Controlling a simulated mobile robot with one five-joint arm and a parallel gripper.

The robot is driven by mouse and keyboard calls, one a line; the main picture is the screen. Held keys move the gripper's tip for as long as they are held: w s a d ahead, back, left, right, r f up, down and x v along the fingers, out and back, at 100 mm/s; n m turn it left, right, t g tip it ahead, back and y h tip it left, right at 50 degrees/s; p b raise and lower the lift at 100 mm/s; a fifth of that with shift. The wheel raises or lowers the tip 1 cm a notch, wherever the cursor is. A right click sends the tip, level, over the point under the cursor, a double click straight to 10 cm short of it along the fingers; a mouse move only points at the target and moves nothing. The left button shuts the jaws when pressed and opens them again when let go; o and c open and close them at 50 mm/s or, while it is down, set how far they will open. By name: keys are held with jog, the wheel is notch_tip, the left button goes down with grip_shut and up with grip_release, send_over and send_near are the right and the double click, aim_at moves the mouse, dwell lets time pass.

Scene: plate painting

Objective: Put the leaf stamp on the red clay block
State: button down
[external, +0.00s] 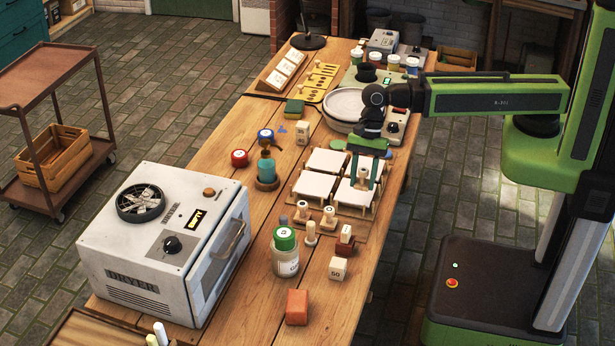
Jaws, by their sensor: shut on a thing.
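The red clay block (297,307) lies on the near part of the wooden table, orange-red and clear on top. My gripper (364,178) is over the square white tiles, far behind the block. It is shut on a small wooden stamp (362,173), held between its green fingers. The stamp's face is hidden, so I cannot tell its design or whether it touches what is below. Several other wooden stamps (328,216) stand between the tiles and the block. One stamp (346,234) has a dark reddish base.
A green-lidded jar (286,252) and a cream block marked 50 (338,268) stand behind the red block. A white dryer (165,240) fills the left side. A blue-green bottle (266,168) stands left of the white tiles (314,186). Table around the block is free.

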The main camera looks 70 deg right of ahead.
jog(key=d+r, duration=0.1)
jog(key=d+p, duration=0.1)
jog(key=d, duration=0.1)
jog(key=shift+w+r, duration=0.15)
jog(key=shift+r, duration=0.2)
